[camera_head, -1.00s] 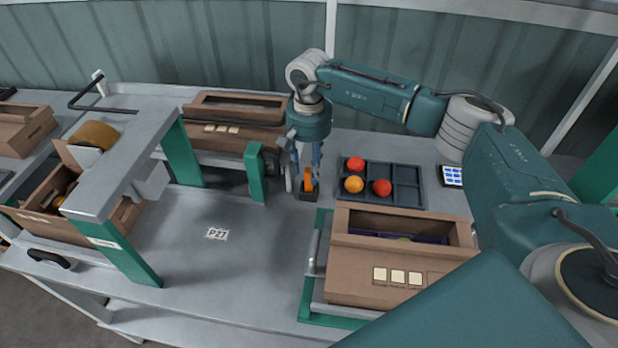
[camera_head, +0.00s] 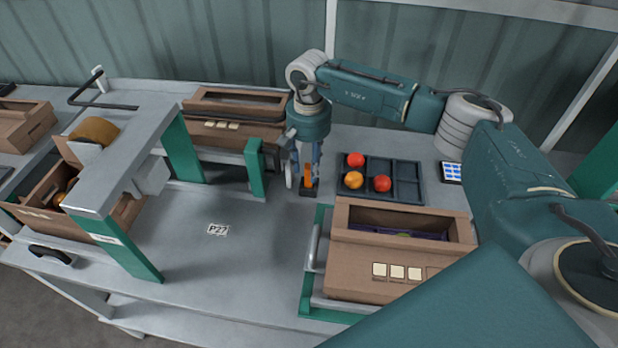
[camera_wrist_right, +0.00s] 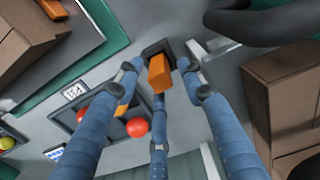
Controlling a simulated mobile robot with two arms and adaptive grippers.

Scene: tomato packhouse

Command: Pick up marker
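An orange block-like piece, which I take to be the marker (camera_head: 308,176), stands upright in a small black holder (camera_head: 308,193) on the grey bench. In the right wrist view the marker (camera_wrist_right: 160,74) rises from the dark holder (camera_wrist_right: 157,47) between my fingertips. My right gripper (camera_head: 305,168) points down at it from above. In the wrist view its three blue fingers (camera_wrist_right: 160,78) are spread around the marker, with narrow gaps at the sides. Whether any finger touches it is hard to tell. My left gripper is not in view.
A dark divided tray (camera_head: 408,192) with red and orange tomatoes lies right of the holder. A brown crate (camera_head: 350,272) stands in front, another crate (camera_head: 235,95) behind left. A green-legged grey stand (camera_head: 140,160) is at left. Bare bench surrounds the P27 label (camera_head: 218,230).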

